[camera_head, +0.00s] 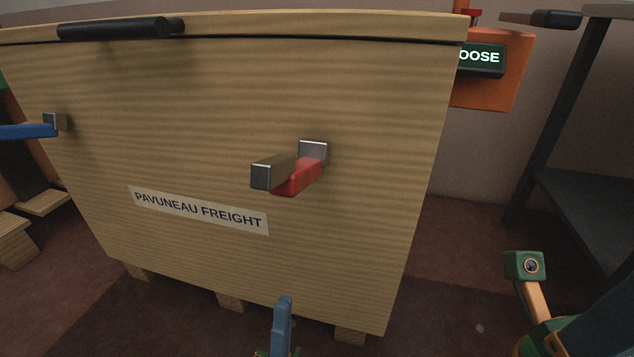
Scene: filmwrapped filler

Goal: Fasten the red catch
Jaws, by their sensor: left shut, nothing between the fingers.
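The red catch (298,178) is on the front of the wooden crate (345,235), right of the middle. Its red lever sticks out from the panel toward me, beside a grey metal block (313,151) and a block-ended bar (262,177). I cannot tell whether the lever touches the bar. My left gripper (283,302) shows as a blue finger tip at the bottom middle, shut and empty. It is well below the catch and apart from it. My right arm shows at the lower right; its gripper's fingers are not in view.
A blue catch (28,131) is at the crate's left. A black handle (115,28) lies along the lid edge. A label (198,210) reads PAVUNEAU FREIGHT. An orange-framed display (482,58) shows OOSE, partly hidden. A dark shelf (580,200) stands at right.

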